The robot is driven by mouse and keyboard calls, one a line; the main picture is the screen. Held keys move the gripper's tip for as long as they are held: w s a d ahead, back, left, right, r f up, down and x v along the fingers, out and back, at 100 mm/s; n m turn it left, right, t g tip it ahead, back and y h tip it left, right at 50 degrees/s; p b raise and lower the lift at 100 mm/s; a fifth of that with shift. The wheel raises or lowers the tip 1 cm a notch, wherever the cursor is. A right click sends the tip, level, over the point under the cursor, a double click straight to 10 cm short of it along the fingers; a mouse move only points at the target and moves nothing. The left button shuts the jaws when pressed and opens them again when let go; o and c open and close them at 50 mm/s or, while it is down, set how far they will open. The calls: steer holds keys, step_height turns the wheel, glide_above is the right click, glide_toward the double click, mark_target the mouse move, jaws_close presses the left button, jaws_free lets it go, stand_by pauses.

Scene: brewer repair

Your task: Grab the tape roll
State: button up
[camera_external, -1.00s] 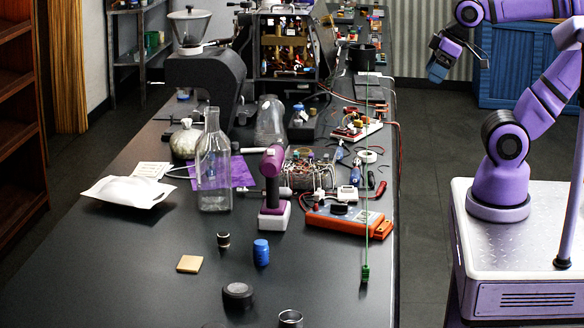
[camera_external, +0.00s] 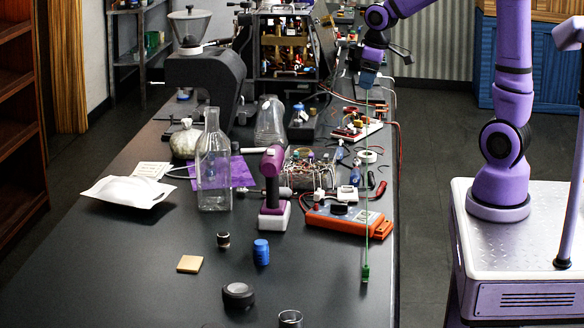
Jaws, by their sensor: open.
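The tape roll (camera_external: 368,156) looks like a small white ring with a dark centre. It lies flat near the right edge of the dark table, in the middle of its length. My gripper (camera_external: 368,79) is above the table's right side and points down. It is open and, as far as I can see, empty. It appears higher in the picture than the tape roll, clearly apart from it. The fingertips are small and partly hard to make out.
An orange meter (camera_external: 345,222), a purple drill (camera_external: 271,195), a wire-wrapped device (camera_external: 305,172) and a circuit board (camera_external: 357,131) crowd around the roll. A thin green cord (camera_external: 366,230) runs beside it. A glass bottle (camera_external: 213,165) stands left.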

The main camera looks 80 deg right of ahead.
steer(key=w+d+f+g, duration=0.1)
steer(key=w+d+f, duration=0.1)
steer(key=d+f, duration=0.85)
steer(key=m+g+y, duration=0.1)
glide_above(366, 154)
step_height(366, 154, down, 9)
step_height(366, 154, down, 11)
steer(key=shift+w+r, duration=0.1)
steer(key=shift+r, duration=0.1)
steer(key=c, duration=0.7)
